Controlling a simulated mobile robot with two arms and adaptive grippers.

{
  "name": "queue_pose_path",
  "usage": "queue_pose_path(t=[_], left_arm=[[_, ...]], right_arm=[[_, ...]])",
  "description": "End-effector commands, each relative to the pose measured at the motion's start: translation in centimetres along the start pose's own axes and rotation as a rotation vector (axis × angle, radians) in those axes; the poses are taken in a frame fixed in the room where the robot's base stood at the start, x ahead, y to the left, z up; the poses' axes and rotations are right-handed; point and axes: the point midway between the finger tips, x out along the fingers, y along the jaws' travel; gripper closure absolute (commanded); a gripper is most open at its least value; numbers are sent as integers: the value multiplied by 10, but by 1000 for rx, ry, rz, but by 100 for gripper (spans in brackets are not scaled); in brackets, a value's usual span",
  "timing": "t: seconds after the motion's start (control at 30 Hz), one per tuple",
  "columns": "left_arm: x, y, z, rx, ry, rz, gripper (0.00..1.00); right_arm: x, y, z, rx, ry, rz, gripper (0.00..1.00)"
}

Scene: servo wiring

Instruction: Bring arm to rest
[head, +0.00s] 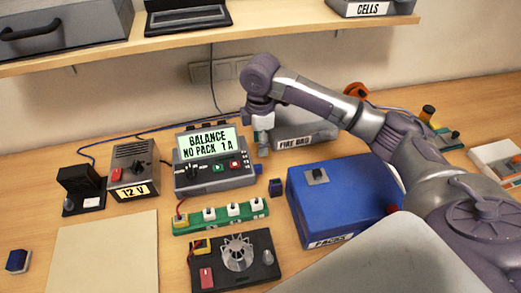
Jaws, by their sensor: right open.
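My right arm comes in from the right and reaches over the back of the wooden table. Its gripper (263,148) points down between the charger (203,176) and the grey fire bag (305,132). The gripper is open, and nothing shows between its fingers. Its fingers are small here, and whether they touch the bag I cannot tell. The charger's lit screen reads "BALANCE NO PACK 1 A". My left gripper is not in view.
A blue "PACKS" box (335,200) stands under my right forearm. A green connector board (222,217), a fan board (233,270) and a 12 V supply (134,168) surround the charger. The shelf (120,54) overhangs the back. A bare beige mat (100,255) lies front left.

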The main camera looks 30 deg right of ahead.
Motion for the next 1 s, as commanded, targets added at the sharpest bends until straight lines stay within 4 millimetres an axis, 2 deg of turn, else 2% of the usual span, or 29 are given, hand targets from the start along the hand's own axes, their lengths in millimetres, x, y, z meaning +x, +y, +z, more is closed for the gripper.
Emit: queue_pose_path(t=[0.57, 0.67, 0.8, 1.0], left_arm=[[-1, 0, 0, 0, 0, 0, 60], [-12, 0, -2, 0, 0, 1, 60], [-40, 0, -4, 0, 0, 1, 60], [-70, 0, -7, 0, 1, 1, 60]], right_arm=[[-4, 0, 0, 0, 0, 0, 56], [-16, 0, 0, 0, 0, 0, 56], [-44, 0, 0, 0, 0, 0, 56], [-73, 0, 0, 0, 0, 0, 56]])
